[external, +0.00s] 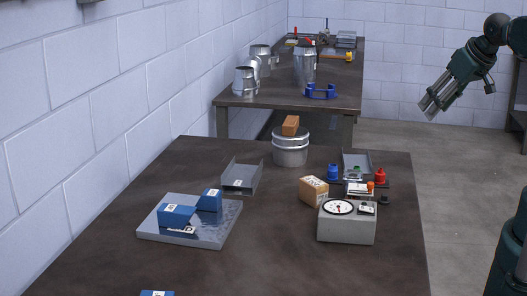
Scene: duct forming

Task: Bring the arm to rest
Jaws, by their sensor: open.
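My gripper (432,107) is at the upper right of the external view, at the end of my dark arm. It hangs in the air past the right edge of the near table (300,262), pointing down and to the left. Its fingers are open and nothing shows between them. It is apart from everything on the tables. Part of my arm is cut off by the right picture edge.
The near table holds a grey plate with blue blocks (177,214), a metal tray (241,177), a round tin (290,152), a cardboard box (313,190) and a dial scale (346,227). A far table (285,108) holds duct pieces. Clear floor (460,180) lies below my gripper.

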